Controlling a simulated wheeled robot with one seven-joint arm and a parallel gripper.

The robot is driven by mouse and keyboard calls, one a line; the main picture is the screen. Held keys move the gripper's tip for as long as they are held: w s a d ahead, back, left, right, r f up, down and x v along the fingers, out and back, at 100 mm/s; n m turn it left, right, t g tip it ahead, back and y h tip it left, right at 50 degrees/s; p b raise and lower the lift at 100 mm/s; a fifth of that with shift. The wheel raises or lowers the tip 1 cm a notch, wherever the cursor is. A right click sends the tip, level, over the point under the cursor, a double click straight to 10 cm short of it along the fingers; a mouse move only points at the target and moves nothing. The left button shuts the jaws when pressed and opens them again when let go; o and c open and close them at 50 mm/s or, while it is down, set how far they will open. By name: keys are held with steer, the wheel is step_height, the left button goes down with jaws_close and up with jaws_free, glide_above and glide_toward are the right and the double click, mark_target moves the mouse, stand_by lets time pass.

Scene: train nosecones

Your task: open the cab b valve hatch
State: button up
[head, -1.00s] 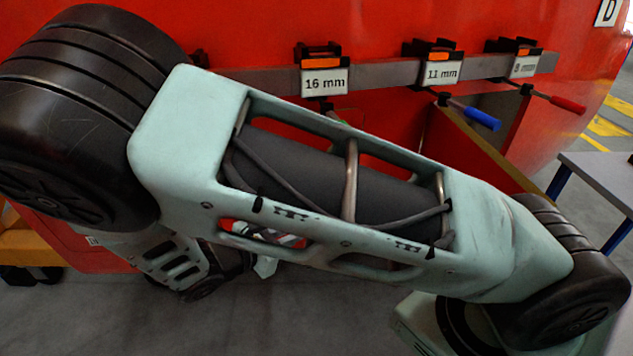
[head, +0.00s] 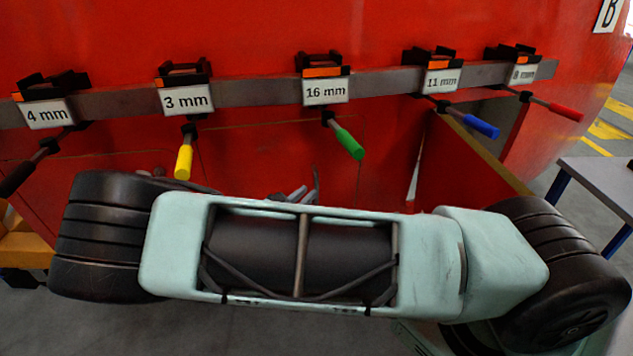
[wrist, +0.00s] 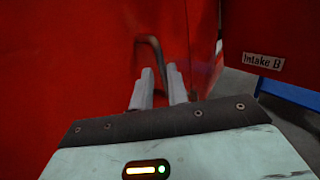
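A red panel with a bent dark handle (wrist: 151,48) fills the left and middle of the wrist view; I take it as the valve hatch (wrist: 75,60), though no valve label shows. It looks closed. In the head view, thin seams outline a red panel (head: 275,160) below the tools. My gripper (wrist: 161,77) has two pale fingers with a gap between the tips, and the handle's lower part shows at that gap. Whether they touch is unclear. In the head view the finger ends (head: 302,193) show just above my arm, which hides the panel's lower part.
A red panel labelled Intake B (wrist: 263,61) stands out at the right. A grey rail (head: 235,92) carries several labelled tools; the green-handled tool (head: 345,138) hangs above my gripper. A grey table (head: 603,185) stands far right.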

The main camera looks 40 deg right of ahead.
mark_target(316, 186)
steer(key=x, duration=0.6)
steer(key=shift+p, duration=0.35)
jaws_close()
steer(key=shift+a, duration=0.1)
steer(key=shift+s, duration=0.15)
